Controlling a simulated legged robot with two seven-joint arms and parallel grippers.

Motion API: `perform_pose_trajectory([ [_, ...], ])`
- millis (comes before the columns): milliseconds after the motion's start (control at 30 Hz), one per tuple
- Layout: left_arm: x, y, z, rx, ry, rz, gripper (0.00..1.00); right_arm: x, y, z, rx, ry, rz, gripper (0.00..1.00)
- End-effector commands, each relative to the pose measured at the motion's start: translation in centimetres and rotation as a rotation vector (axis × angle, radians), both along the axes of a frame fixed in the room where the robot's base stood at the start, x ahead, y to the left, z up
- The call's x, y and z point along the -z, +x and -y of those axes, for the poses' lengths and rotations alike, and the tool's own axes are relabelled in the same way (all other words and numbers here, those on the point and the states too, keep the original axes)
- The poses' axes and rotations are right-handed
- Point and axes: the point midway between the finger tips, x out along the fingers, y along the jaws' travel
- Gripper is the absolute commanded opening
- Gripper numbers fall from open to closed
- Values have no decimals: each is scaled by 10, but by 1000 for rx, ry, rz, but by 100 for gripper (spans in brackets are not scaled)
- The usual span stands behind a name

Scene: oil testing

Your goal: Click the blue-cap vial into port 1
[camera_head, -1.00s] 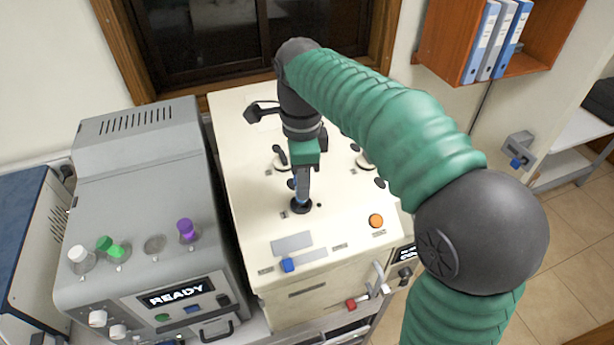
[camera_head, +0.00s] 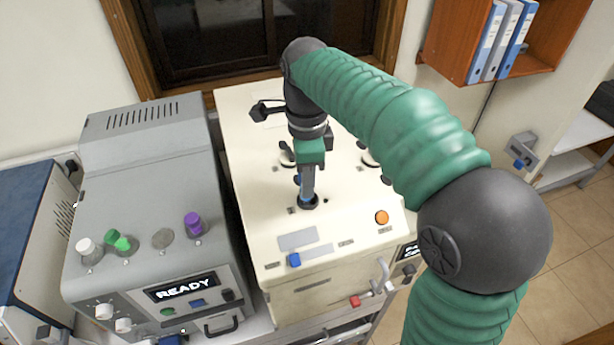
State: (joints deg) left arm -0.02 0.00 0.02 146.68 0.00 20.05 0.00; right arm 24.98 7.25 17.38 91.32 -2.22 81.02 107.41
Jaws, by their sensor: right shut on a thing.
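My right gripper (camera_head: 308,182) points down over the top of the cream machine (camera_head: 245,165). It is shut on the blue-cap vial (camera_head: 309,197), of which only a little blue shows between the fingers. The vial's lower end is at a dark round port (camera_head: 308,203) in the machine's top. How deep it sits in that port cannot be told. Port numbers are too small to read. My left gripper is not in view.
The grey machine (camera_head: 145,190) at left reads READY and holds white (camera_head: 88,247), green (camera_head: 122,242) and purple (camera_head: 194,224) capped vials. A blue-topped unit (camera_head: 30,225) stands far left.

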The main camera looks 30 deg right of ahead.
Motion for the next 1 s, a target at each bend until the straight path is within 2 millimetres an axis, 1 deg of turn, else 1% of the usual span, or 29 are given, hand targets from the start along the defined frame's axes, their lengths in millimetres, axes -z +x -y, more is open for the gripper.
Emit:
perform_pose_trajectory([
  [500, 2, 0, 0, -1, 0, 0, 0, 9, 0, 19, 2, 3, -1, 0],
  [800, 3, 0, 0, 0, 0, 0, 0, 14, 0, 25, 2, 0, -2, 0],
  [1000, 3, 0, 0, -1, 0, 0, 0, 14, 0, 25, 1, 0, -2, 0],
])
